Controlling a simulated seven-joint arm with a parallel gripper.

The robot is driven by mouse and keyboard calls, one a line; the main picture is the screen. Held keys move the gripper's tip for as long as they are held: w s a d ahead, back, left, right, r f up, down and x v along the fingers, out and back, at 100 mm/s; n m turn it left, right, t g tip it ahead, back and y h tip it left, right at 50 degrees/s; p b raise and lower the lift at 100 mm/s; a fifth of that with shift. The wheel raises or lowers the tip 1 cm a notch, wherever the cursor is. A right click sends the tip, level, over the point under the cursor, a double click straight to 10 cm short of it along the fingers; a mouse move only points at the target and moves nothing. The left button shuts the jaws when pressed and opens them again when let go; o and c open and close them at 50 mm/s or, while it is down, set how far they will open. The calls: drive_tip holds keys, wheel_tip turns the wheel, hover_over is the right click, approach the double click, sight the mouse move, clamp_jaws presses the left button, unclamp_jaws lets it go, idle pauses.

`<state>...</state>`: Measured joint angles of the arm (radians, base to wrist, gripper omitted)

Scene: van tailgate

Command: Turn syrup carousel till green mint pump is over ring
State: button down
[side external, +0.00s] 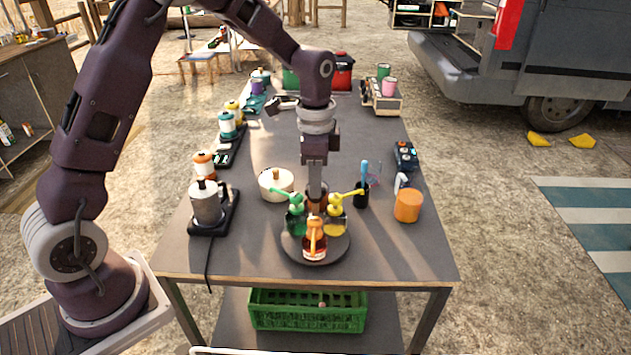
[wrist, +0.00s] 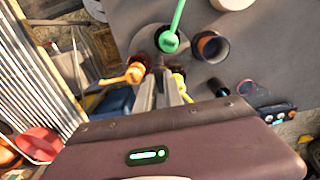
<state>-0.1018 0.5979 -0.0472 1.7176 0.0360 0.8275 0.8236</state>
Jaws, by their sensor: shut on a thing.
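The syrup carousel (side external: 318,257) is a round dark turntable at the near end of the table. The green mint pump (side external: 295,222) stands at its left, and in the wrist view (wrist: 169,41) its spout points up. An orange pump (side external: 315,245) is at the near side and a yellow pump (side external: 337,222) at the right. My gripper (side external: 316,190) points down among the pumps, shut on the carousel's middle part, which the fingers (wrist: 158,85) mostly hide. A brown ring-rimmed cup (wrist: 210,46) is beside the green pump; I cannot tell whether it is the ring.
A cream pot (side external: 276,185) and a metal jug (side external: 208,203) stand to the left. An orange canister (side external: 408,205) and a dark cup with utensils (side external: 361,194) stand to the right. The table's front edge is close to the carousel.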

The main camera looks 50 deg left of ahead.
drive_tip(key=shift+m, duration=0.4)
idle(0.7)
drive_tip(key=m, duration=0.5)
drive_tip(key=shift+m, duration=0.3)
drive_tip(key=m, duration=0.5)
drive_tip(key=shift+m, duration=0.4)
drive_tip(key=c, duration=1.5)
unclamp_jaws()
drive_tip(key=shift+o, duration=0.2)
wheel_tip(320, 180, up, 7)
drive_tip(key=shift+r, duration=0.1)
